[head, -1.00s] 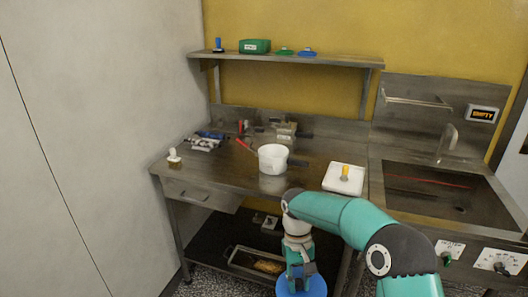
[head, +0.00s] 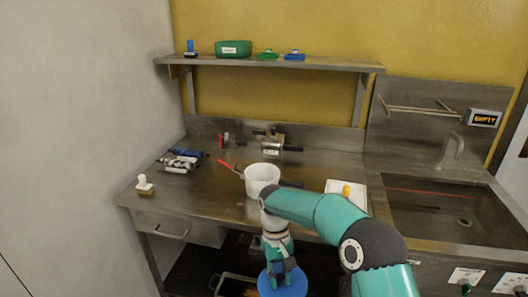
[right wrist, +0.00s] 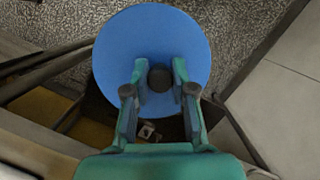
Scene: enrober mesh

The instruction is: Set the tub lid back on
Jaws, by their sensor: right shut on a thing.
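My right gripper (head: 279,268) is shut on the dark knob (right wrist: 160,77) of a round blue lid (head: 284,287). The lid hangs in front of the counter, lower than its top. In the right wrist view the lid (right wrist: 150,40) is a full disc beyond the fingers, with floor behind it. A white open-topped tub (head: 262,180) stands upright on the steel counter, behind and above the lid in the head view. My right arm partly covers its lower edge. My left gripper is not in view.
The steel counter (head: 215,195) holds a white board (head: 334,186) with a yellow-handled item, a small brush (head: 145,186), and red-handled tools (head: 229,166). A sink (head: 430,205) is at the right. A shelf (head: 330,65) above carries a green box (head: 233,48) and small items.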

